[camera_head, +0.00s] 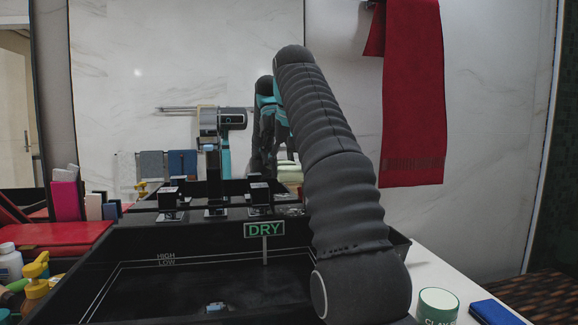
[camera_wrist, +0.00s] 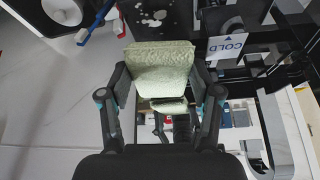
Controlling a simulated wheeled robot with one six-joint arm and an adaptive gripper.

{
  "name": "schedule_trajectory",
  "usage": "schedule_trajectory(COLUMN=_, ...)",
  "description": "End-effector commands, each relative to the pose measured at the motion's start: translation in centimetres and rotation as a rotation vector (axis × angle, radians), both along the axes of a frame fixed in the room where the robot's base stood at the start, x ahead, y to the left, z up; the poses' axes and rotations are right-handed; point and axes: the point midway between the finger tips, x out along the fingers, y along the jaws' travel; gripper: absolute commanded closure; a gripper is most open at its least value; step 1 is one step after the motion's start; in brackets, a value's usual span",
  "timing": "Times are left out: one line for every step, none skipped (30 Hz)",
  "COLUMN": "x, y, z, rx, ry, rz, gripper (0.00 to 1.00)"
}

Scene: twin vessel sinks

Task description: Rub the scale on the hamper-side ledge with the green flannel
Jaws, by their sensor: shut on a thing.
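In the wrist view my gripper (camera_wrist: 160,98) is shut on the pale green flannel (camera_wrist: 162,62), which hangs folded between the fingers. Pale blotches, which look like the scale (camera_wrist: 155,17), show on a dark surface just past the flannel's edge. I cannot tell whether the flannel touches that surface. In the head view my arm rises in front of the black sink (camera_head: 215,290) and hides part of the area behind it; I cannot make out the gripper there. I cannot identify the hamper in either view.
A DRY sign (camera_head: 264,230) stands at the sink. A red towel (camera_head: 413,100) hangs behind.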

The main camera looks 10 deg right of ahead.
Motion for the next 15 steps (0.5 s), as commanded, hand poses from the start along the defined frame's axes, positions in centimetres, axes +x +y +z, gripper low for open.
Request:
schedule_trajectory(x=0.0, y=-0.1, z=-0.1, rx=0.0, ry=0.0, rz=-0.002, gripper=0.64)
schedule_trajectory(x=0.0, y=-0.2, z=-0.3, rx=0.0, ry=0.001, rz=-0.002, gripper=0.64)
schedule_trajectory(x=0.0, y=-0.2, z=-0.5, rx=-0.001, ry=0.001, rz=-0.004, gripper=0.64)
schedule_trajectory(x=-0.1, y=-0.2, z=-0.6, rx=-0.001, ry=0.001, rz=-0.004, gripper=0.64)
schedule_trajectory(x=0.0, y=-0.3, z=-0.8, rx=0.0, ry=0.001, rz=-0.004, gripper=0.64)
schedule_trajectory(x=-0.1, y=-0.3, z=-1.2, rx=0.0, ry=0.002, rz=-0.004, gripper=0.64)
schedule_trajectory(x=-0.1, y=-0.3, z=-1.3, rx=0.0, ry=0.001, rz=-0.004, gripper=0.64)
schedule_trajectory(x=-0.1, y=-0.3, z=-1.6, rx=0.0, ry=0.002, rz=-0.004, gripper=0.64)
schedule_trajectory(x=-0.2, y=-0.3, z=-2.0, rx=0.0, ry=0.001, rz=-0.004, gripper=0.64)
schedule_trajectory(x=-0.1, y=-0.2, z=-2.3, rx=0.0, ry=0.002, rz=-0.004, gripper=0.64)
schedule_trajectory(x=-0.1, y=-0.2, z=-2.6, rx=0.0, ry=0.001, rz=-0.003, gripper=0.64)
schedule_trajectory(x=-0.1, y=-0.2, z=-3.0, rx=0.0, ry=0.002, rz=-0.004, gripper=0.64)
schedule_trajectory(x=-0.1, y=-0.2, z=-3.3, rx=0.0, ry=0.001, rz=-0.003, gripper=0.64)
schedule_trajectory(x=-0.1, y=-0.2, z=-3.6, rx=0.0, ry=0.002, rz=-0.002, gripper=0.64)
schedule_trajectory(x=-0.1, y=-0.1, z=-4.0, rx=0.0, ry=0.001, rz=-0.002, gripper=0.64)
